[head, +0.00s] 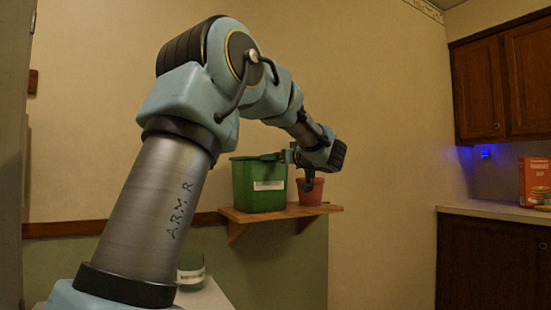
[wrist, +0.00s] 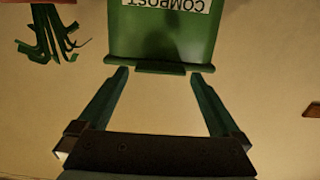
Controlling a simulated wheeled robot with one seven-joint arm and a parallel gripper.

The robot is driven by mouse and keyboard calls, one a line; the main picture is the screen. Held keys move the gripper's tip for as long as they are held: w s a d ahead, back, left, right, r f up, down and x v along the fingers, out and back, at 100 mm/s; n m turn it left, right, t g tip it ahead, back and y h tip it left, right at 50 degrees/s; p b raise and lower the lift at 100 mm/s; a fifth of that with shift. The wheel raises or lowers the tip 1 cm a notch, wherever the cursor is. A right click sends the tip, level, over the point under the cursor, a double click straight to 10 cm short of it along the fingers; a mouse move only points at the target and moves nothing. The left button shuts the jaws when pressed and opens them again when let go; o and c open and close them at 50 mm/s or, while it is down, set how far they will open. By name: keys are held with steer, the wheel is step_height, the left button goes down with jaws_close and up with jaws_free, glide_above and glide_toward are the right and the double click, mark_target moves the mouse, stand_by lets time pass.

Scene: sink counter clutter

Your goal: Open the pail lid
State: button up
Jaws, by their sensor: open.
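A green pail (head: 260,186) with a white label stands on a wooden wall shelf. In the wrist view the pail (wrist: 122,40) appears upside down, its label reading COMPOST. Its rim shows a dark green lid edge (wrist: 125,61) with a small protruding tab (wrist: 160,68). My gripper (wrist: 158,76) is open, its two green fingers spread to either side of the tab. The tab sits at the mouth of the gap, and I cannot tell whether the fingers touch the lid. In the head view my gripper (head: 283,156) is beside the pail's top right. The lid looks closed.
A terracotta pot (head: 311,192) stands right of the pail on the shelf (head: 240,215), under my wrist. A plant's green leaves (wrist: 48,35) show in the wrist view. A green labelled jar (head: 191,272) stands lower down. A counter (head: 490,209) and an orange box (head: 534,181) are at far right.

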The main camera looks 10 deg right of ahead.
steer(key=shift+x, duration=1.25)
steer(key=shift+s, duration=0.1)
jaws_close()
